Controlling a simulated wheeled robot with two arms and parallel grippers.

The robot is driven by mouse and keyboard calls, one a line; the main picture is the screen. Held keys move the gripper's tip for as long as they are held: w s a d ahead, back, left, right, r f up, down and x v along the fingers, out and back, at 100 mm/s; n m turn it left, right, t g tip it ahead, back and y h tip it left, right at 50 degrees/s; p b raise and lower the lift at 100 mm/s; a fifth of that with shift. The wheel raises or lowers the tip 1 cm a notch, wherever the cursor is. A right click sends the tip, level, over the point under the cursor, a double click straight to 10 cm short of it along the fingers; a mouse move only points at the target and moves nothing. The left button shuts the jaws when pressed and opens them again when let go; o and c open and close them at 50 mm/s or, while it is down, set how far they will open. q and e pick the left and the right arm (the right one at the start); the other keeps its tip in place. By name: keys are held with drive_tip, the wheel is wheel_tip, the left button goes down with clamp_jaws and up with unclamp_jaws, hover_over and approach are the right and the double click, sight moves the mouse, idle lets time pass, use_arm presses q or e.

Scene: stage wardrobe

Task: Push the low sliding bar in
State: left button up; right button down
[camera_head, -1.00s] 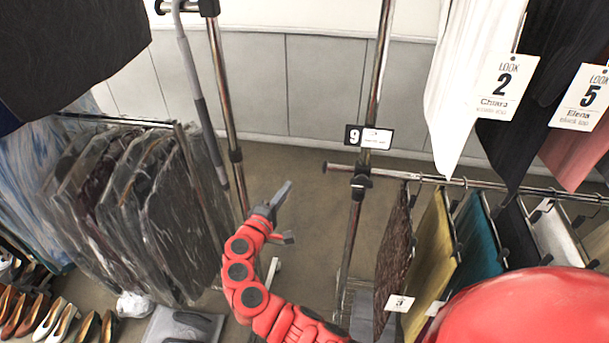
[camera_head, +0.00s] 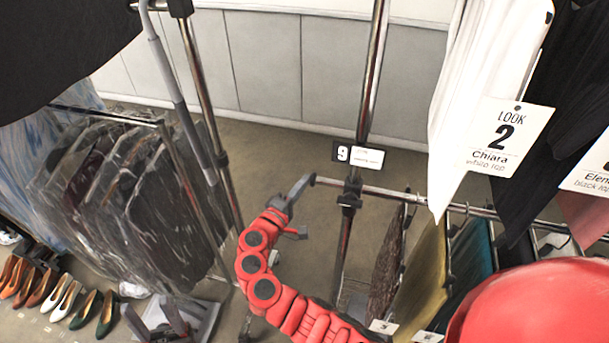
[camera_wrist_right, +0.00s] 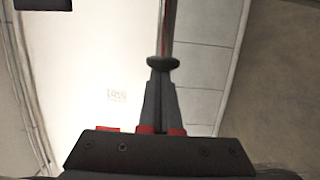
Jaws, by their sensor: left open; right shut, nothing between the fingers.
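The low sliding bar (camera_head: 330,184) is a thin metal rod running through a dark clamp (camera_head: 350,192) on an upright post. A short length with a dark end cap sticks out left of the clamp. My right gripper (camera_head: 306,182), on the red arm, is at that end. In the right wrist view its closed fingers (camera_wrist_right: 160,85) point at the round dark end cap (camera_wrist_right: 163,62); they look touching or nearly so. My left gripper (camera_head: 165,318) shows low at the left, open and empty, away from the bar.
Garments on hangers, including a brown one (camera_head: 388,262) and a yellow one (camera_head: 425,272), hang from the bar to the right. A white top (camera_head: 450,120) hangs above. Bagged clothes (camera_head: 120,200) and shoes (camera_head: 60,295) stand at left. Floor behind the bar end is clear.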

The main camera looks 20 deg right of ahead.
drive_tip(key=s+d, duration=0.2)
drive_tip(key=d, duration=0.1)
drive_tip(key=shift+d+f, duration=0.15)
idle(0.5)
